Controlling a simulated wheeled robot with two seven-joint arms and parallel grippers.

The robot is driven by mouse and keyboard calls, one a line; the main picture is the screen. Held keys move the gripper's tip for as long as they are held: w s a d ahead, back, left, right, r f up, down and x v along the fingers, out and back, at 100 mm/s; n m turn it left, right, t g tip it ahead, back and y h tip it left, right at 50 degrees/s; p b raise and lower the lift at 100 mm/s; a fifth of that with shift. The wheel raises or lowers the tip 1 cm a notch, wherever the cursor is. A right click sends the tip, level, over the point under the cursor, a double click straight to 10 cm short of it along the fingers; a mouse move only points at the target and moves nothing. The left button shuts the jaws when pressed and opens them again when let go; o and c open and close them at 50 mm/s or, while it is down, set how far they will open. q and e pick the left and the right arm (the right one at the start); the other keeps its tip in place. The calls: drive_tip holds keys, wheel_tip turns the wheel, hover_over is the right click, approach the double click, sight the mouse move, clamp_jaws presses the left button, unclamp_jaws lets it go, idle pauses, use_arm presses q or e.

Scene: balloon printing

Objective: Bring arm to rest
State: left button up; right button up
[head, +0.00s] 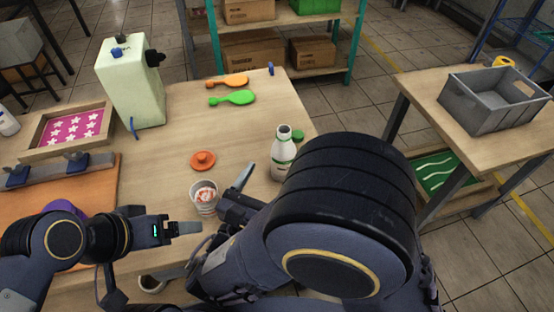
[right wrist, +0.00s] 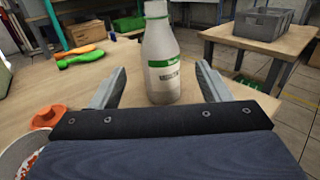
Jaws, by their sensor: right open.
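My right gripper (head: 240,190) is open, low over the table beside a white bottle with a green label (head: 282,155). In the right wrist view, the open fingers (right wrist: 158,85) show on either side of the upright bottle (right wrist: 162,60), with gaps between them and it. I cannot tell how far beyond the fingertips the bottle stands. My right arm hides the table's right front part. My left gripper (head: 185,228) is over the table at the lower left, pointing right. Its fingers are seen edge-on, so its opening is unclear, and nothing shows in it.
A cup with red and white contents (head: 205,197) stands between the grippers, near an orange lid (head: 203,161). Orange (head: 227,81) and green (head: 232,98) paddle shapes lie farther back. A pale container (head: 130,85) and a framed pink screen (head: 70,128) are left. A grey crate (head: 490,125) sits on another table.

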drive_tip(key=shift+v, duration=0.9)
